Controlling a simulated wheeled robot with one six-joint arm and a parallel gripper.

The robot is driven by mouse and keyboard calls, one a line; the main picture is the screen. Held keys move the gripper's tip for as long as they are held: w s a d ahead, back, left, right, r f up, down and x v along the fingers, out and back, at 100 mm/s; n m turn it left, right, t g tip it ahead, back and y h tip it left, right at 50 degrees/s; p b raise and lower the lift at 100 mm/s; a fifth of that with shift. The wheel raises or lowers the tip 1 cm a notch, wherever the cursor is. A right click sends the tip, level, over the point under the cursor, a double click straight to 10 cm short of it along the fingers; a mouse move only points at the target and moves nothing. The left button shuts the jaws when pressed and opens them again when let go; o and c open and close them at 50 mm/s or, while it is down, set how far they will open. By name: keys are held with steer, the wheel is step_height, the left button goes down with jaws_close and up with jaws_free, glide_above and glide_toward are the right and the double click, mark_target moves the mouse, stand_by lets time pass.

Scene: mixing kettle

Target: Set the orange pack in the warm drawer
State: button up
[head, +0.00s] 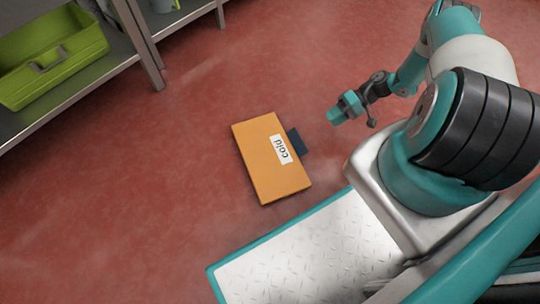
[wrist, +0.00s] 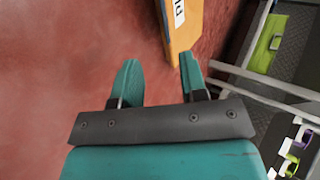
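A flat orange box-like thing (head: 265,165) lies over the red floor in the middle of the head view. It has a white label reading "cold" and a dark blue tab on its right side. Its end also shows at the top of the wrist view (wrist: 185,35). I cannot tell whether it is the orange pack. My gripper (head: 340,112) is up and to the right of it, apart from it. In the wrist view my gripper (wrist: 158,68) has its two fingers spread, with only floor between them. No drawer marked warm is in view.
A metal shelf unit (head: 85,85) with a green bin (head: 50,55) stands at the upper left. My white and teal base deck is at the bottom. Red floor (head: 130,190) is clear left of the orange thing.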

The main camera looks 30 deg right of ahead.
steer(key=b, duration=0.4)
glide_toward(297, 141)
steer(key=x, duration=0.5)
steer(key=shift+s+d+f, duration=0.1)
steer(key=shift+d+f, duration=0.15)
steer(key=shift+f, duration=0.05)
steer(key=b+x, duration=0.3)
steer(key=x, duration=0.2)
steer(key=shift+a, duration=0.2)
steer(key=shift+r, duration=0.1)
steer(key=shift+c, duration=0.2)
jaws_close()
